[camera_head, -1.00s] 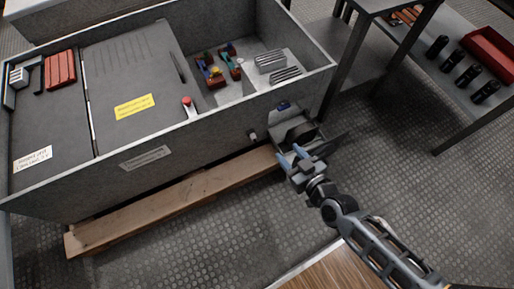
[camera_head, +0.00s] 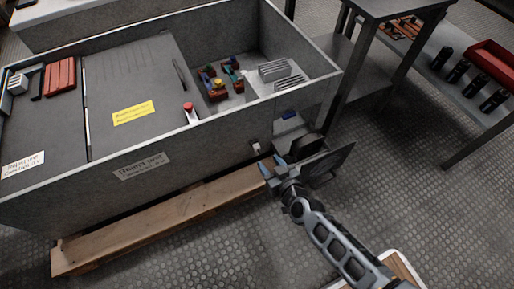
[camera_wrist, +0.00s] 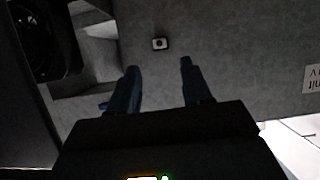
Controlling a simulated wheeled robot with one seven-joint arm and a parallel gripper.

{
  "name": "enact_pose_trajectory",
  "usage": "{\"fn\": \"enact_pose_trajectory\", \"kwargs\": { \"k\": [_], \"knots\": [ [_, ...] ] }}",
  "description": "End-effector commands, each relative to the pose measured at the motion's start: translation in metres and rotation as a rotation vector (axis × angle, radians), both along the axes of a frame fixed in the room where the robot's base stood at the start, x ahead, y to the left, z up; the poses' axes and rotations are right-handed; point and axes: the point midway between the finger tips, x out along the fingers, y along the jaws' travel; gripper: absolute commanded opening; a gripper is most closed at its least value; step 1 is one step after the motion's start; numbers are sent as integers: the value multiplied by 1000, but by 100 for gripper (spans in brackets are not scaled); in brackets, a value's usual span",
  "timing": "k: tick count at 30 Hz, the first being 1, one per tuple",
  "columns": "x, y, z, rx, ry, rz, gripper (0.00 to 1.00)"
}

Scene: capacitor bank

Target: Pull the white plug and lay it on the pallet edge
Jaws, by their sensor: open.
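The white plug (camera_head: 256,147) sits in the front wall of the grey cabinet, low near its right end. In the wrist view the plug (camera_wrist: 159,44) is a small pale square with a dark centre, beyond my fingertips. My gripper (camera_head: 268,169) is open and empty, just below and right of the plug in the head view. In the wrist view its two dark fingers (camera_wrist: 160,70) stand to either side of the plug's line, apart from it. The wooden pallet edge (camera_head: 150,221) runs under the cabinet front, left of my gripper.
An open hatch door (camera_head: 328,164) stands right of my gripper, beside a dark recess. The cabinet (camera_head: 75,195) fills the left. A grey table (camera_head: 385,8) and a low shelf with a red bin (camera_head: 490,52) stand right. The floor in front is free.

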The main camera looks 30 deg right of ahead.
Motion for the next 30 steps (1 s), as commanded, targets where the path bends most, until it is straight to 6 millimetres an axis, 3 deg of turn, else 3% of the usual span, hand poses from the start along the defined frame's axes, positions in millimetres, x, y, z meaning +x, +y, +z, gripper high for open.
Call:
{"fn": "enact_pose_trajectory", "kwargs": {
  "k": [5, 21, 30],
  "knots": [
    [8, 0, -5, 1, -2, 0, 49],
    [69, 0, -31, 1, -2, -1, 49],
    [82, 0, -35, 0, 0, 0, 49]
  ]
}}
